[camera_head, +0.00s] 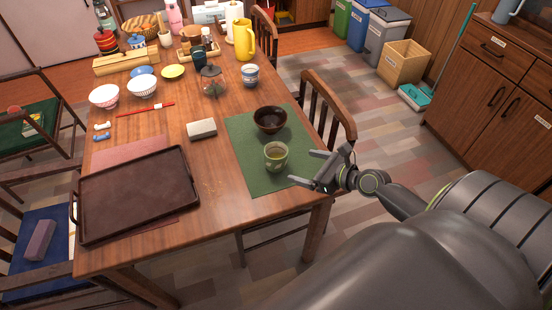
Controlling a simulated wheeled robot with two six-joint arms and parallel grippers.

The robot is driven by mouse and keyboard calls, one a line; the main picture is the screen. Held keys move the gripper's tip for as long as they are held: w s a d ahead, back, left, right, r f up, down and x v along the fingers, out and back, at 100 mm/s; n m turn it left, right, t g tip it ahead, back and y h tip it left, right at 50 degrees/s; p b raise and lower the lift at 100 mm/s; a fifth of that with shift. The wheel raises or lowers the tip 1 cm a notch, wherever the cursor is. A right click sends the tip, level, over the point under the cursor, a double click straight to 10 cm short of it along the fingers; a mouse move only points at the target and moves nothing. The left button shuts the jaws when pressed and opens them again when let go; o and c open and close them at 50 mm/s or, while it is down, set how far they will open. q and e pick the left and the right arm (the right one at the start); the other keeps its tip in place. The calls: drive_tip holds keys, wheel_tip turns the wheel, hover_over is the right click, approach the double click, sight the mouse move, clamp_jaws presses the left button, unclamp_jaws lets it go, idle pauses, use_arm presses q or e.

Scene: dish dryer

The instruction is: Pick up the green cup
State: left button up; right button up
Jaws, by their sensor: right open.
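The green cup (276,158) stands upright on a green placemat (245,166) near the front right part of the wooden table. Its mouth faces up and it looks light green with some pattern. My right gripper (311,168) is open, just right of the cup and at about its height in the picture. One finger points toward the cup, and a small gap shows between them. Nothing is between the fingers. My left gripper is out of view.
A dark bowl (270,119) sits just behind the cup on the same mat. A brown tray (136,195) fills the table's left front. A chair back (327,108) rises beside the table's right edge.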

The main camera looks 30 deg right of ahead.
sight(286, 162)
drive_tip(key=x, duration=0.6)
drive_tip(key=shift+w+a+f, duration=0.15)
drive_tip(key=shift+w, duration=0.2)
drive_tip(key=shift+b+x, duration=0.55)
drive_tip(key=shift+x, duration=1.85)
drive_tip(key=shift+a, duration=0.1)
drive_tip(key=shift+c, duration=0.2)
drive_tip(key=c, duration=1.2)
drive_tip(key=shift+r, duration=0.25)
